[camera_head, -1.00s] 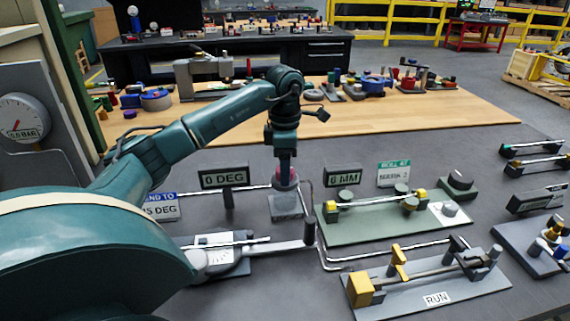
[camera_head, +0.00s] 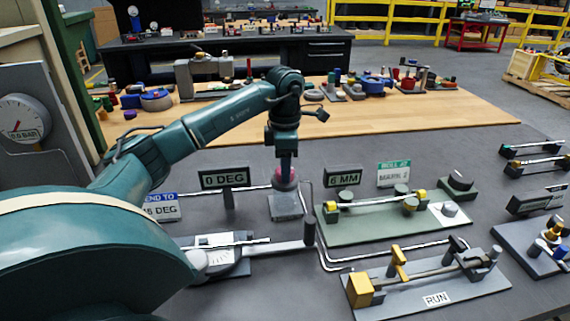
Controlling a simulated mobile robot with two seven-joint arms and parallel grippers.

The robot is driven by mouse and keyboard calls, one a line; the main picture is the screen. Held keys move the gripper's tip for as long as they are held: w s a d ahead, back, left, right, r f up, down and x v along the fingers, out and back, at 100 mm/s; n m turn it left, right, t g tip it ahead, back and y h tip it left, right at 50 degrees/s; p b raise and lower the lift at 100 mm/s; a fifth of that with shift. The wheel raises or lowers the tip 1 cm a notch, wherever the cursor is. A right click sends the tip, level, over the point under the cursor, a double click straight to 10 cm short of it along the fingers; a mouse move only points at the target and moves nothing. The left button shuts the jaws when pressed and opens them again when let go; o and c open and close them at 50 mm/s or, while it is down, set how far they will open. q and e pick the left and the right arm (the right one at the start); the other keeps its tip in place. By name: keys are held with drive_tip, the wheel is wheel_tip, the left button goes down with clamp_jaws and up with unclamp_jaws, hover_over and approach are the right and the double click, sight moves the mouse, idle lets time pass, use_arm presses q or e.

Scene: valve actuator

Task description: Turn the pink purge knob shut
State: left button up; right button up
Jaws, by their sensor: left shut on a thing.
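The pink purge knob (camera_head: 286,183) sits on top of a small grey block (camera_head: 286,207) in the middle of the grey bench. My left arm comes in from the left, and its gripper (camera_head: 286,175) points straight down from above. It is shut on the knob, hiding most of its upper part. The knob's exact turn cannot be read. My right gripper does not show.
The "0 DEG" display (camera_head: 224,178) stands left of the knob and the "6 MM" display (camera_head: 343,177) right of it. A green roller fixture (camera_head: 385,222) and a "RUN" plate fixture (camera_head: 430,290) lie to the right. A gauge (camera_head: 22,121) stands far left.

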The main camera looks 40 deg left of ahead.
use_arm(q)
drive_tip(key=n+p, duration=0.2)
drive_tip(key=n, duration=0.2)
drive_tip(key=shift+r+n, duration=0.15)
drive_tip(key=shift+n, duration=1.05)
drive_tip(key=n+p, duration=0.1)
drive_tip(key=n, duration=0.1)
drive_tip(key=shift+n, duration=0.4)
drive_tip(key=n+p, duration=0.1)
drive_tip(key=n, duration=0.1)
drive_tip(key=shift+n, duration=0.3)
drive_tip(key=n, duration=0.3)
drive_tip(key=shift+p, duration=0.4)
drive_tip(key=shift+n, duration=0.6)
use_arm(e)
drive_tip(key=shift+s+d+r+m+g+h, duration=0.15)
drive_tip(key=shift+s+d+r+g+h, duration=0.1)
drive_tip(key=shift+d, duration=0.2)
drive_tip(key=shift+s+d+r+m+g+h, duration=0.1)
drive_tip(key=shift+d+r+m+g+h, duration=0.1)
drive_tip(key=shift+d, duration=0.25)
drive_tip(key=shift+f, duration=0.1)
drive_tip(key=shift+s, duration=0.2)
use_arm(q)
drive_tip(key=o, duration=1)
